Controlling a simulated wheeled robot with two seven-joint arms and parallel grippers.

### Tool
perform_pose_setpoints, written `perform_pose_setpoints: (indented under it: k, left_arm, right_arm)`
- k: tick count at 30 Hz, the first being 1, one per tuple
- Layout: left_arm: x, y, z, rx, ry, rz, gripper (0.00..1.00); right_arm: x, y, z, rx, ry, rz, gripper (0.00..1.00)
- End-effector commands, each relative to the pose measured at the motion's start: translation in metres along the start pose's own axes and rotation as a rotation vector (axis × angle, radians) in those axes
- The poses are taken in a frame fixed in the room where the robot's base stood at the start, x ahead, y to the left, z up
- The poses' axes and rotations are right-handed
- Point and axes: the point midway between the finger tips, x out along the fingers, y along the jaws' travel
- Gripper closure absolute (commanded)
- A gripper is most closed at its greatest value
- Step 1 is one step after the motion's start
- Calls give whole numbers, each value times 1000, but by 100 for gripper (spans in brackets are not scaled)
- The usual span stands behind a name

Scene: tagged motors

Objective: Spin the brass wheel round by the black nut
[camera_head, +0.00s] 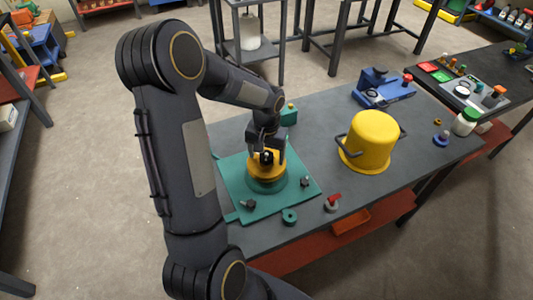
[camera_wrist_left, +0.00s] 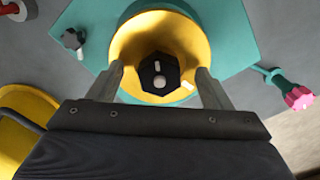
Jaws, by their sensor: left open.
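The brass wheel (camera_head: 267,170) is a yellow round piece on a green base plate (camera_head: 235,183) on the grey table. The black nut (camera_head: 266,157) stands at its middle. In the left wrist view the wheel (camera_wrist_left: 128,45) shows as a yellow ring around the dark, many-sided nut (camera_wrist_left: 158,73), which has pale marks on top. My left gripper (camera_head: 267,155) is over the wheel, fingers pointing down. In the left wrist view its two fingers (camera_wrist_left: 160,78) are apart, one on each side of the nut, with gaps between. My right gripper is not in view.
Dark knobs (camera_head: 247,204) (camera_head: 305,182) stand on the plate. A yellow pot-like housing (camera_head: 370,140) with grey handles stands to the right. A green ring (camera_head: 289,216) and a red-topped piece (camera_head: 332,203) lie near the front edge. A pink-ended green tool (camera_wrist_left: 290,90) lies beside the plate.

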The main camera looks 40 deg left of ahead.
Motion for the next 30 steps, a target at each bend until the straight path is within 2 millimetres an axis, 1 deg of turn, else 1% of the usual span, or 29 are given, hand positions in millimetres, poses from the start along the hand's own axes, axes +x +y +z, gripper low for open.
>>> perform_pose_setpoints:
  k: [1,3,6,10,15,18,21,27,30]
  left_arm:
    - [4,1,-1,-62,3,-1,27]
    - [4,1,-1,-202,5,0,27]
    - [3,1,-1,-415,4,1,27]
    - [1,1,-1,-684,3,1,27]
    - [0,1,0,-1027,2,0,27]
    - [0,0,0,-1174,1,-1,27]
    - [0,0,0,-1242,0,0,27]
    - [1,0,0,-1251,0,0,27]
    - [1,0,0,-1249,1,0,40]
  right_arm:
    - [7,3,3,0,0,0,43]
    - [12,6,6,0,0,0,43]
    - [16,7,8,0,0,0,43]
    - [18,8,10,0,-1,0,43]
    - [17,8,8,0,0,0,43]
    - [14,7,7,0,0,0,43]
    - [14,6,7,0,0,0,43]
    - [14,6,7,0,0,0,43]
    - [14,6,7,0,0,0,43]
